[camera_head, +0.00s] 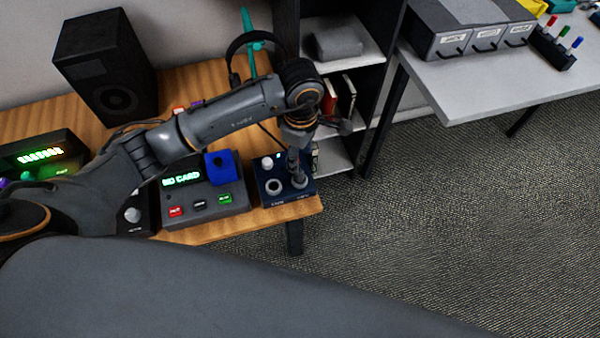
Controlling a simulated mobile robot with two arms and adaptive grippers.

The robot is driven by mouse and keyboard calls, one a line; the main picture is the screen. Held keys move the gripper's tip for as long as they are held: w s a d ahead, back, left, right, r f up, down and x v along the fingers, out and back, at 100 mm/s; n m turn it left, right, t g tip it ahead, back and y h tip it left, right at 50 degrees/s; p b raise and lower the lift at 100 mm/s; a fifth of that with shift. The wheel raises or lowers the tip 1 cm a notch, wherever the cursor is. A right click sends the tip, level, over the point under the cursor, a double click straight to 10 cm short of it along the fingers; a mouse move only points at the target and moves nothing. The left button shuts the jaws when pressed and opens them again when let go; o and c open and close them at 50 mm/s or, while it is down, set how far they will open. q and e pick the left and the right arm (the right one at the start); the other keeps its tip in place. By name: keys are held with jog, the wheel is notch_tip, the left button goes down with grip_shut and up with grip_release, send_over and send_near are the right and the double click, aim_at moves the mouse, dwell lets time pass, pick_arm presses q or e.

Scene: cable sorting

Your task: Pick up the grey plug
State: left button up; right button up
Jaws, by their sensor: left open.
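A dark blue box (274,198) sits at the right front corner of the wooden desk. It has two round sockets on top. A grey upright piece that looks like the grey plug (297,170) stands at its right socket. My left gripper (318,133) is open, just above the box and close to the top of this piece. The wrist and fingers partly cover the piece, so I cannot tell whether they touch it. My right gripper is out of view.
A grey card reader (203,203) reading "NO CARD" with a blue block (220,165) stands left of the box. A black speaker (107,68) and headphones (255,45) are behind. A shelf (338,52) stands at the back. A white table (470,90) is at right.

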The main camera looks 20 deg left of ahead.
aim_at(300, 173)
pick_arm(q)
notch_tip(300, 173, down, 3)
jog(key=shift+w+r, duration=0.1)
jog(key=shift+w, duration=0.05)
jog(key=shift+f, duration=0.45)
jog(key=shift+f+p, duration=0.55)
jog(key=shift+p, duration=0.05)
notch_tip(300, 173, down, 4)
jog(key=shift+a+r+p, duration=0.15)
jog(key=shift+r+p, duration=0.1)
jog(key=shift+p, duration=0.35)
jog(key=shift+f, duration=0.3)
jog(key=c, duration=0.8)
grip_shut()
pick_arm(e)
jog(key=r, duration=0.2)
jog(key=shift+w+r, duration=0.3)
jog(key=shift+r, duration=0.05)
